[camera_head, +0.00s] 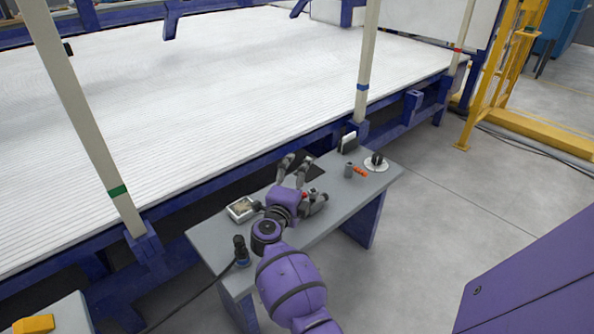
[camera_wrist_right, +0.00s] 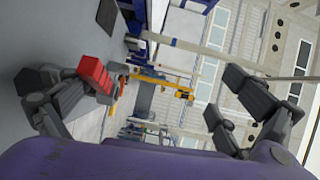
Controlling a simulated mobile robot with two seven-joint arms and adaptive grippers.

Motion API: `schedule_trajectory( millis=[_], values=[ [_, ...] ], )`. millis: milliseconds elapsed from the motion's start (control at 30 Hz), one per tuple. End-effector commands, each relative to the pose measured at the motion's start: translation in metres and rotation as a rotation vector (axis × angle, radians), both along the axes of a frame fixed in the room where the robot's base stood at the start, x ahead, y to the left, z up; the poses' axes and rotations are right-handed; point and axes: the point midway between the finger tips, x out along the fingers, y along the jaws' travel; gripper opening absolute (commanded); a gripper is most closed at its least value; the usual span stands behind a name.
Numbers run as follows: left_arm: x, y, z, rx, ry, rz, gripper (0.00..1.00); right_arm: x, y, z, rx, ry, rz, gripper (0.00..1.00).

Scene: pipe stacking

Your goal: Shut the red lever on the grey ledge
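The grey ledge (camera_head: 338,205) runs along the side of the large white ribbed bed. The red lever (camera_head: 305,194) shows as a small red patch beside my right gripper, mostly hidden by it. In the right wrist view the ribbed red lever (camera_wrist_right: 97,75) is at the left, right beside one finger; I cannot tell whether they touch. My right gripper (camera_head: 294,164) is over the ledge, and its fingers are spread wide in the right wrist view (camera_wrist_right: 150,90) with nothing between them. My left gripper is not in view.
A small box (camera_head: 241,209) and a black knob with a cable (camera_head: 240,249) are on the ledge's left. A grey cylinder (camera_head: 348,171), an orange-red piece (camera_head: 361,171) and a white disc (camera_head: 380,168) are on its right. A pale post (camera_head: 365,70) rises behind.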

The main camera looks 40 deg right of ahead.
Motion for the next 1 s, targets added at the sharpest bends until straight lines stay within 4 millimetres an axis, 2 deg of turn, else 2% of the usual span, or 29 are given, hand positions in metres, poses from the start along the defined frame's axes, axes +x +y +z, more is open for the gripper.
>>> schedule_trajectory(
  millis=[33,67,233,267,600,1000],
  values=[
    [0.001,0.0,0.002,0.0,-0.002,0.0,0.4,0.012,0.005,0.042,-0.034,-0.056,0.012,0.79],
    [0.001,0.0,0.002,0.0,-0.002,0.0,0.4,0.013,0.005,0.043,-0.034,-0.056,0.013,0.79],
    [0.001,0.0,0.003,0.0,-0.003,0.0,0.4,0.013,0.005,0.043,-0.034,-0.058,0.015,0.79],
    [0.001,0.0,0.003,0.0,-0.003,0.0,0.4,0.004,0.0,0.015,-0.014,-0.013,0.007,0.79],
    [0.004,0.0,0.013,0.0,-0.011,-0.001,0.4,-0.01,0.011,0.015,-0.012,-0.013,0.007,0.69],
    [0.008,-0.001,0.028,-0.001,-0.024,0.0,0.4,-0.031,0.03,0.014,-0.008,-0.013,0.009,0.62]
  ],
)
